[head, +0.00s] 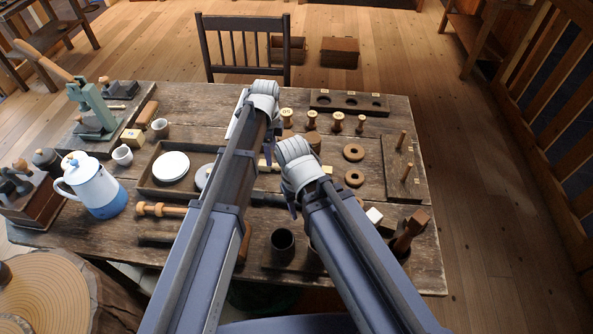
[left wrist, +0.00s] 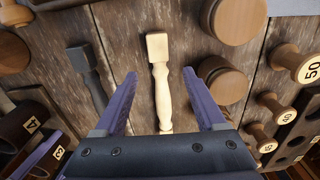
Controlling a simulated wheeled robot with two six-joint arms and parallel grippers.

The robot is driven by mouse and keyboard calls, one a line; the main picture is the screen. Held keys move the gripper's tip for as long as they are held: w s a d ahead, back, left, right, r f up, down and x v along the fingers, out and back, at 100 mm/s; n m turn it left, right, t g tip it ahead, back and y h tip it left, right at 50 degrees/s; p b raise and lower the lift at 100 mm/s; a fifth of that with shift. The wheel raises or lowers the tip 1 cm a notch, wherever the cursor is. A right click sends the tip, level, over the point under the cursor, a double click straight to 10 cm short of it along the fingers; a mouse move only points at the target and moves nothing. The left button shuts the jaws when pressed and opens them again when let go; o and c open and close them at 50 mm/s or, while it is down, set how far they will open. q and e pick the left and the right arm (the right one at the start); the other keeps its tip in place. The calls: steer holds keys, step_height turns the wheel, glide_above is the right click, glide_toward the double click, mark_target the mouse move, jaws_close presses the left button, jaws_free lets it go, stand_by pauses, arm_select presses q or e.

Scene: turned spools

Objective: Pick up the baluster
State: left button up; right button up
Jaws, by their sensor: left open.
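The baluster is a pale turned piece with a square block at one end; it lies on the table in the left wrist view (left wrist: 160,82). In the head view a small pale part of it (head: 264,163) seems to show between my arms; the rest is hidden. My left gripper (left wrist: 160,74) is open, with its purple fingers on either side of the baluster and a gap on both sides. In the head view its arm mostly hides it. My right gripper (head: 293,207) is mostly hidden behind its own arm, and its jaws cannot be made out.
A dark turned piece (left wrist: 92,85) lies left of the baluster in the left wrist view. A round wooden piece (left wrist: 224,80) is close on the right, beside numbered spools (left wrist: 275,103). A blue-white pot (head: 93,187), a tray (head: 150,183) and a peg board (head: 405,168) stand around.

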mark_target(303, 225)
arm_select(q)
steer(key=shift+a+f+b, duration=0.15)
steer(key=shift+f+b, duration=1.15)
steer(key=shift+f, duration=0.05)
steer(key=shift+a+f+b, duration=0.1)
steer(key=shift+f+b, duration=1.2)
arm_select(e)
steer(key=shift+f, duration=2.65)
steer(key=shift+r, duration=0.1)
arm_select(q)
steer(key=shift+r, duration=0.1)
steer(key=shift+c, duration=0.4)
jaws_close()
